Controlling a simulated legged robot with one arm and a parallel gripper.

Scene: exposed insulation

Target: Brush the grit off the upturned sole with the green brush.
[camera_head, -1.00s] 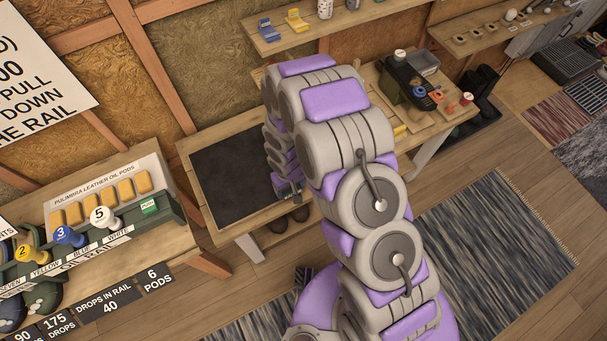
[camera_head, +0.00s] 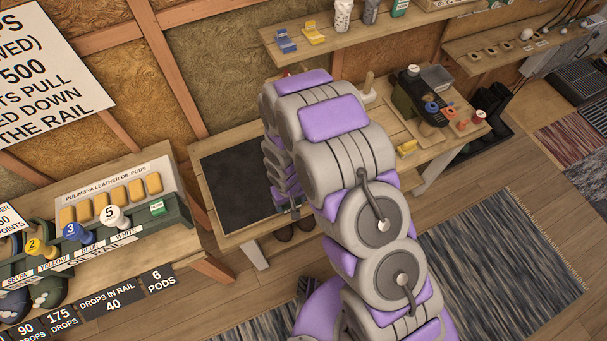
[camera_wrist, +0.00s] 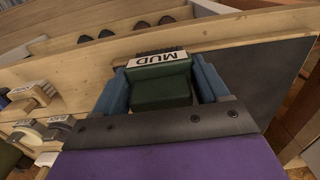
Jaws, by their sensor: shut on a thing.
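My gripper (camera_wrist: 163,85) has blue fingers and is shut on the green brush (camera_wrist: 160,92), which carries a white label reading "MUD". Dark bristles (camera_wrist: 146,54) show at its far edge, in front of a pale wooden edge. I cannot tell whether the bristles touch anything. In the head view my arm hides the gripper and brush almost wholly, beside the dark mat (camera_head: 232,180) on the bench. I cannot make out an upturned sole or grit in either view.
Labelled brushes (camera_wrist: 35,94) lie at the left in the wrist view. Dark shoe tips (camera_wrist: 110,34) show beyond the wooden edge. In the head view, an oil-pod rail (camera_head: 130,222) stands left and a cluttered bench (camera_head: 425,148) right. Striped rugs (camera_head: 500,245) lie on the floor.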

